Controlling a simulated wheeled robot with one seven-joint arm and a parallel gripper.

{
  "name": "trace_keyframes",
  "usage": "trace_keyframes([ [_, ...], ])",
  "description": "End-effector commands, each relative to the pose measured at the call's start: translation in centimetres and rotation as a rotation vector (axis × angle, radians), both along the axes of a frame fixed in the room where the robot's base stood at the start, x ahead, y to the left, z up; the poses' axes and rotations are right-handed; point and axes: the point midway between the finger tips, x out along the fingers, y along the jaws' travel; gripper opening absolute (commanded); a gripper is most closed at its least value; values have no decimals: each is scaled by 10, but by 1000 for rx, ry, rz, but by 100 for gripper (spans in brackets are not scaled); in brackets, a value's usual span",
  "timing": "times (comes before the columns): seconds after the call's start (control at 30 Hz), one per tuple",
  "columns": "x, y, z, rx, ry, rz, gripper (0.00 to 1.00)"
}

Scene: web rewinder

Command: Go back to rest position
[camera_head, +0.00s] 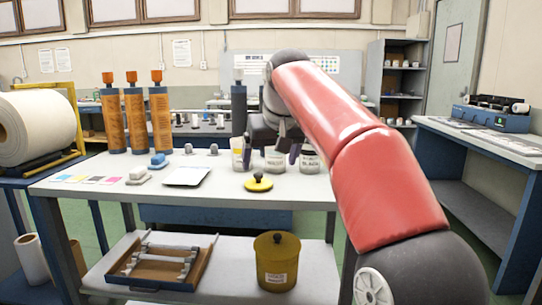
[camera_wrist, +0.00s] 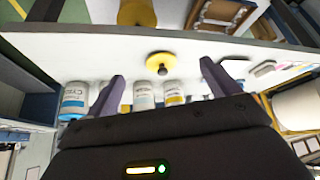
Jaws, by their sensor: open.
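My red arm reaches from the lower right over the white table (camera_head: 110,196). My gripper (camera_head: 285,140) hangs above the back of the table, just in front of the labelled ink containers (camera_head: 308,162). In the wrist view, which looks upside down, my gripper (camera_wrist: 163,84) has its two dark fingers spread with nothing held between them. A yellow lid with a dark knob (camera_head: 258,184) lies on the table; it also shows in the wrist view (camera_wrist: 158,65) beyond the fingers. The arm hides part of the table's right side.
Orange cylinders (camera_head: 134,118), colour cards (camera_head: 92,180) and a white tray (camera_head: 187,177) stand on the table's left half. A yellow pot (camera_head: 277,270) and a brown tray (camera_head: 150,272) sit on the lower shelf. A paper roll (camera_head: 38,122) is at left, a side bench (camera_head: 480,138) at right.

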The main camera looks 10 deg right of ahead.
Motion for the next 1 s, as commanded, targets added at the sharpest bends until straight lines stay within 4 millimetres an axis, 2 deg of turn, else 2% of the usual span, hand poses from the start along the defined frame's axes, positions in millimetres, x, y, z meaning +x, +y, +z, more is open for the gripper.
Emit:
trace_keyframes([
  [0.17, -7, 6, -4, -15, 3, 2, 88],
  [0.27, -27, 18, -14, -48, 9, 4, 88],
  [0.37, -61, 28, -34, -88, 17, -1, 88],
  [0.57, -142, 26, -91, -119, 23, -33, 88],
  [0.7, -202, 15, -143, -100, 22, -57, 88],
  [0.8, -239, 8, -181, -69, 22, -68, 88],
  [0.9, -267, 3, -215, -38, 22, -75, 88],
  [1.0, -285, 1, -238, -16, 25, -77, 88],
])
